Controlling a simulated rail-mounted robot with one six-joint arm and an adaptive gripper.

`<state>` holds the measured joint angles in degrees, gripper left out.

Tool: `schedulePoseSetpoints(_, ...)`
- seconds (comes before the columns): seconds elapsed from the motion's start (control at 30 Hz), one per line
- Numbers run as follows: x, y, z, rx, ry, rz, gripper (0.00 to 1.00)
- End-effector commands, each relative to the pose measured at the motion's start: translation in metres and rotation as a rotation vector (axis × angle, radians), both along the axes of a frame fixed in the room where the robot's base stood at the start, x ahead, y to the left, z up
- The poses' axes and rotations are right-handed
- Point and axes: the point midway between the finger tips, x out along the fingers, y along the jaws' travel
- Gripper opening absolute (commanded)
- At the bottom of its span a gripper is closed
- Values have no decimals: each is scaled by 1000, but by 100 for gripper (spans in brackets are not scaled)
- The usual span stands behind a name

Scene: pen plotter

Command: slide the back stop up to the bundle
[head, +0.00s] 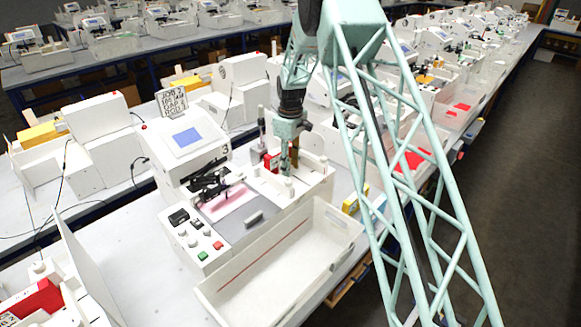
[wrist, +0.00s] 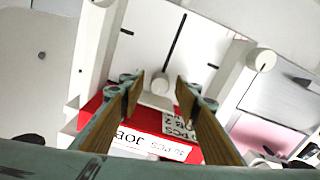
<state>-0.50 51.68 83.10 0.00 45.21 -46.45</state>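In the wrist view a red bundle (wrist: 152,124) with white printed labels lies in a white tray, partly hidden by my fingers. A white back stop with a round knob (wrist: 158,84) sits beyond the bundle, at the near end of a dark slot. I cannot tell whether stop and bundle touch. My gripper (wrist: 160,92) is open, with its wood-faced fingers on either side of the knob and no clear contact. In the head view my gripper (head: 290,166) points down over the feeder of plotter 3 (head: 192,145), right beside the red bundle (head: 271,161).
A white post with a knob (wrist: 262,60) stands right of the tray in the wrist view. In the head view a large open white bin (head: 335,222) lies in front of the plotter. A control panel with buttons (head: 203,255) is at its left. Other plotters crowd both sides.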

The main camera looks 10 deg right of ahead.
Motion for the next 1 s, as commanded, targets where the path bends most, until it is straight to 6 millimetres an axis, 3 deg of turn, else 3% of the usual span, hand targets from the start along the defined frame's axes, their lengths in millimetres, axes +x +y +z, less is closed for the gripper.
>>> schedulePoseSetpoints(0.37,0,0,0,0,0,0,0)
schedulePoseSetpoints(0.97,4,3,0,0,0,0,0)
schedulePoseSetpoints(1.0,4,3,0,0,0,0,20)
